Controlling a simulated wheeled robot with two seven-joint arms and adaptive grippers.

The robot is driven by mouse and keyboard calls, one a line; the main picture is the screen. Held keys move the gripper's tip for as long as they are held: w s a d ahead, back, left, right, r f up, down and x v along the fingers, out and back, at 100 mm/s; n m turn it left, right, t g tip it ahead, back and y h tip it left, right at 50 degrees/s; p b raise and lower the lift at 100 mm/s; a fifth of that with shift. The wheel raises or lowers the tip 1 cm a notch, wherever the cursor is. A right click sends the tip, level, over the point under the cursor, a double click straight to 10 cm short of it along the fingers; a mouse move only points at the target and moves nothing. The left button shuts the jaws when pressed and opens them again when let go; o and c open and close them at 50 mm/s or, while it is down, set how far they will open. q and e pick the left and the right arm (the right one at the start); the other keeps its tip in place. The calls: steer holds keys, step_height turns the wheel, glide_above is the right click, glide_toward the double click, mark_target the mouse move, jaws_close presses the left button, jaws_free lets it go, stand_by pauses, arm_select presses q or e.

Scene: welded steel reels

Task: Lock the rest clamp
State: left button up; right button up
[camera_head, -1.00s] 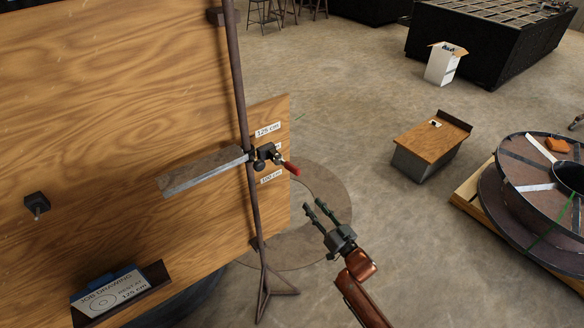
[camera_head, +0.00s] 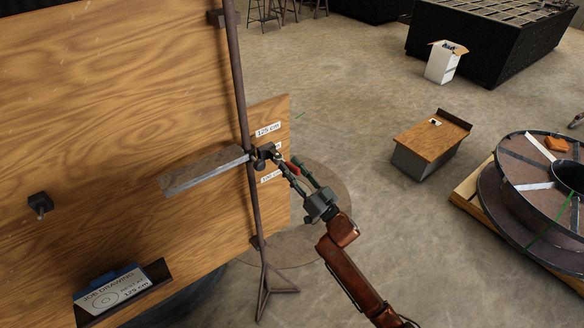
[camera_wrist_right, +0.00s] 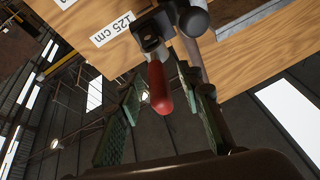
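The rest clamp (camera_head: 262,156) is a dark fitting on an upright steel pole, with a flat metal rest bar (camera_head: 205,171) reaching left from it. Its red lever handle (camera_head: 292,168) points out to the right. My right gripper (camera_head: 290,166) is at the handle with its fingers apart. In the right wrist view, the red handle (camera_wrist_right: 158,88) lies between the two open green-padded fingers (camera_wrist_right: 160,103), with gaps visible beside it. Contact with the fingers cannot be made out. The clamp body (camera_wrist_right: 155,30) is beyond the handle. My left gripper is not in view.
A wooden board (camera_head: 110,110) stands behind the pole, with height labels such as 125 cm (camera_head: 268,129). A job drawing card (camera_head: 112,288) sits at lower left. The pole's tripod foot (camera_head: 265,290) is on the floor. A bench (camera_head: 432,140) and a reel (camera_head: 540,180) are well to the right.

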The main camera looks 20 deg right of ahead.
steer(key=shift+c, duration=0.3)
jaws_close()
stand_by(0.5)
